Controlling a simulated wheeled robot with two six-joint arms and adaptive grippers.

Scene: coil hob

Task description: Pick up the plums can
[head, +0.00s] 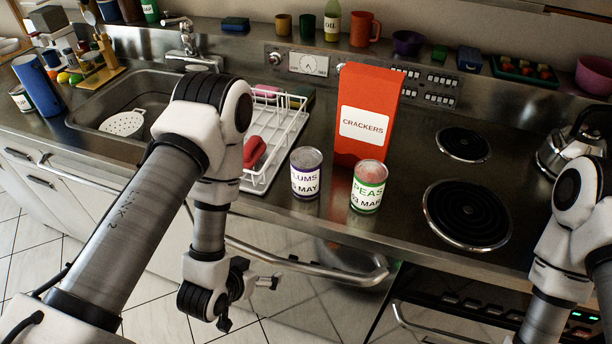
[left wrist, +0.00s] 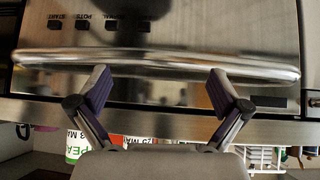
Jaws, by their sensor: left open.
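The plums can (head: 306,176) stands upright on the steel counter in the head view, with a purple and white label. It is just left of the peas can (head: 368,186) and right of the dish rack. My left gripper (head: 248,304) is open and empty, low in front of the counter and below the can, apart from it. In the left wrist view its two fingers (left wrist: 158,80) are spread before a steel appliance front with a bar handle. I cannot make out the plums can there. My right gripper is out of view; only part of that arm shows.
A tall red crackers box (head: 370,110) stands behind the two cans. A white dish rack (head: 285,140) with a red item is to their left. Coil burners (head: 467,215) and a kettle (head: 570,150) are to the right. A bar handle (head: 300,262) runs along the front below the counter.

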